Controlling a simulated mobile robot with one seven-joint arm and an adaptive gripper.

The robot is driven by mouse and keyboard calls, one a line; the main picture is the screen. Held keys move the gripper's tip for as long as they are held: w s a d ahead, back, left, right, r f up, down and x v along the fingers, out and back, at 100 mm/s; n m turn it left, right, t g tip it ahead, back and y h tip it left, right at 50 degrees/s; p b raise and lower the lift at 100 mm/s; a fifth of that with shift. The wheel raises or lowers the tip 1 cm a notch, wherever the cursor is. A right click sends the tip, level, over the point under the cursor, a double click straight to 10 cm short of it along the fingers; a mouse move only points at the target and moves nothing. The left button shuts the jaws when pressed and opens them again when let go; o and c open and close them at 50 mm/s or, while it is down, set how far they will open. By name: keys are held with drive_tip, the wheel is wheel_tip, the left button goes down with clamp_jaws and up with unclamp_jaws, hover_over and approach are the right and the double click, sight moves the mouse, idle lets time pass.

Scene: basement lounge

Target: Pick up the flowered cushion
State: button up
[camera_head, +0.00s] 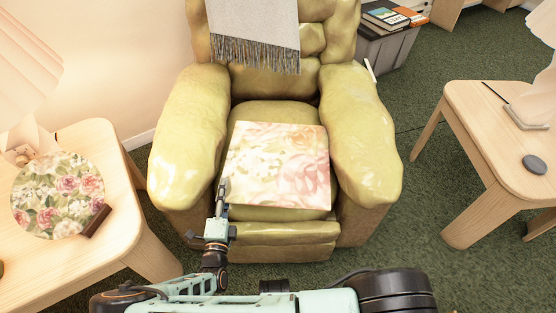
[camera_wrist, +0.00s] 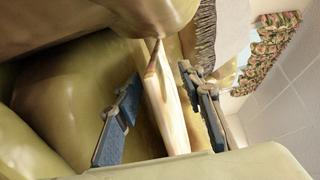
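The flowered cushion (camera_head: 278,160) is a thin square with pink and cream blooms. It lies on the seat of the yellow-green armchair (camera_head: 185,125). My gripper (camera_head: 223,190) is at the cushion's left front edge in the head view. In the wrist view the cushion (camera_wrist: 168,95) shows edge-on, as a pale strip between the two blue-padded fingers of my gripper (camera_wrist: 163,122). The fingers are open, one on each side of the edge, with gaps visible. The fingertips are partly hard to make out in the head view.
A round flowered item (camera_head: 58,195) lies on the left wooden table (camera_head: 95,260), beside a lamp. The right wooden table (camera_head: 485,150) holds a dark oval object (camera_head: 535,164). The chair's padded arms flank the seat closely. A grey fringed throw (camera_head: 253,30) hangs over the backrest.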

sight(228, 174)
drive_tip(key=w, duration=0.3)
drive_tip(key=w+b, duration=0.1)
drive_tip(key=w, duration=0.2)
drive_tip(key=shift+w+d+f, duration=0.15)
drive_tip(key=shift+w+d, duration=0.05)
drive_tip(key=shift+w, duration=0.2)
clamp_jaws()
